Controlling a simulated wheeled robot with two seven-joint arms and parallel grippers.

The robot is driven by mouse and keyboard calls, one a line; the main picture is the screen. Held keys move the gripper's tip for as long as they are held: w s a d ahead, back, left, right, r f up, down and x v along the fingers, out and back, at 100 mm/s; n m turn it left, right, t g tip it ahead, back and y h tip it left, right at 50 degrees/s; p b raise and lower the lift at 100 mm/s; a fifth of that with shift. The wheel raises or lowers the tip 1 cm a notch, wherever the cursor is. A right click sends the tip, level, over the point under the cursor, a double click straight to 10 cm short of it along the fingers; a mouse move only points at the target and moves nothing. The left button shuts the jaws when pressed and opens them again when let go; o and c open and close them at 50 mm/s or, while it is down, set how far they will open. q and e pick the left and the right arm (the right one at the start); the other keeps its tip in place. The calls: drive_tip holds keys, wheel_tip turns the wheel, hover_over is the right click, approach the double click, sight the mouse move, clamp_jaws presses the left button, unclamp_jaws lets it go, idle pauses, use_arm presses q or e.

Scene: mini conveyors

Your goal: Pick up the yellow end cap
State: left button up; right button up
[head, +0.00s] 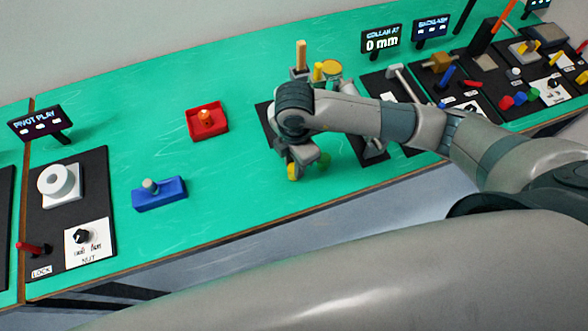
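My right gripper (304,165) points down over the front part of a dark panel on the green bench. Its wrist and arm come in from the right and cover much of that panel. A small yellow piece (293,172) shows at the gripper's lower left, and I cannot tell whether it is the end cap or whether the fingers touch it. Behind the wrist are a yellow round disc (331,68) and a small yellow upright piece (318,71). The finger gap is too small and hidden to judge. My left gripper is not in view.
A blue tray (172,199) holds a grey piece (150,186). A dark panel with a white round fixture (59,184) stands at left. Several fixtures and coloured parts crowd the right. Green bench (130,110) around the trays is clear.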

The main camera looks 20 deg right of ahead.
drive_tip(key=shift+r, duration=0.1)
drive_tip(key=shift+c, duration=0.5)
drive_tip(key=shift+r+b, duration=0.45)
drive_tip(key=shift+r, duration=0.1)
wheel_tip(320, 180, up, 2)
drive_tip(key=shift+r+b, duration=0.2)
drive_tip(key=shift+b, duration=0.4)
drive_tip(key=d+r+b, duration=0.3)
drive_tip(key=d+r, duration=0.4)
drive_tip(key=d, duration=0.4)
drive_tip(key=shift+s+d+r+b, duration=0.15)
drive_tip(key=shift+s+d+b, duration=0.1)
drive_tip(key=shift+d+b, duration=0.15)
